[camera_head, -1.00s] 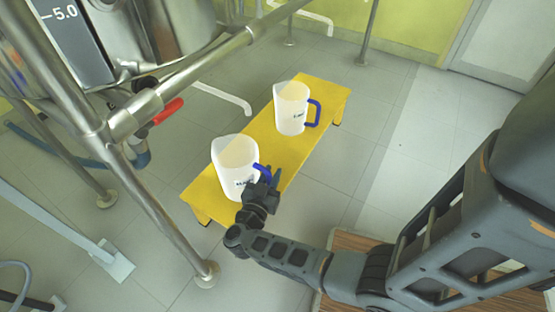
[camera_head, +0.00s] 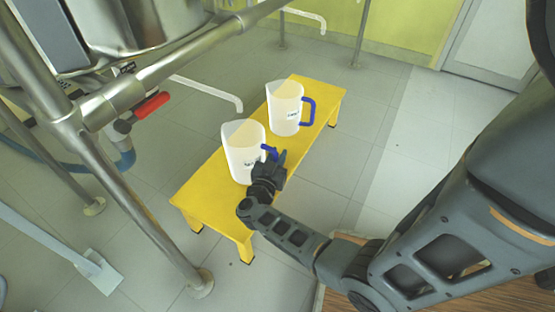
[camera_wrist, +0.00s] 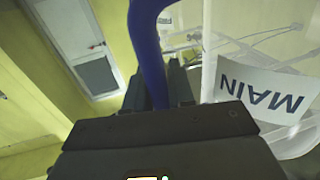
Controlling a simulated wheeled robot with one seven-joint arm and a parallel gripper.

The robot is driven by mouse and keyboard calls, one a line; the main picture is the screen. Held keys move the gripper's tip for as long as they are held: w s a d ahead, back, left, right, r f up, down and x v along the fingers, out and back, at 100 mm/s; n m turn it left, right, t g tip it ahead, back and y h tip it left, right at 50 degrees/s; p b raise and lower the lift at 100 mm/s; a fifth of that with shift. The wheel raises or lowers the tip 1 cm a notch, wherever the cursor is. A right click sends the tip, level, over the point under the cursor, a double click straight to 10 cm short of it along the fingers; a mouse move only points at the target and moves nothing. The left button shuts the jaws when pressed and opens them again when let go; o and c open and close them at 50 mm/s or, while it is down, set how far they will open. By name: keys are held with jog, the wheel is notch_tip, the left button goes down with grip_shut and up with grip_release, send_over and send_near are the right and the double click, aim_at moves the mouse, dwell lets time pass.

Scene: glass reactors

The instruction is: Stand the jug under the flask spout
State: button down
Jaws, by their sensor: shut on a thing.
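My gripper (camera_head: 268,170) is shut on the blue handle (camera_wrist: 150,50) of the nearer jug (camera_head: 241,155). This jug is white, see-through and upright. Its label (camera_wrist: 262,92) reads MAIN, upside down in the wrist view. It is over the yellow bench; I cannot tell whether its base touches the top. A white bent pipe (camera_head: 205,89) ends in a downturned tip behind and above the jug's left side in the head view. The jug's mouth is apart from that tip in the picture. I cannot tell whether this pipe is the flask spout.
A second white jug (camera_head: 284,112) with a blue handle stands farther back on the yellow bench (camera_head: 200,200). Steel frame posts (camera_head: 150,215), a vessel and a red-handled valve (camera_head: 150,105) are at left. Another white pipe (camera_head: 304,17) is at the back. The bench's front end is bare.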

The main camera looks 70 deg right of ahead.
jog(key=c, duration=1)
grip_release()
jog(key=shift+f, duration=0.1)
jog(key=shift+o, duration=0.2)
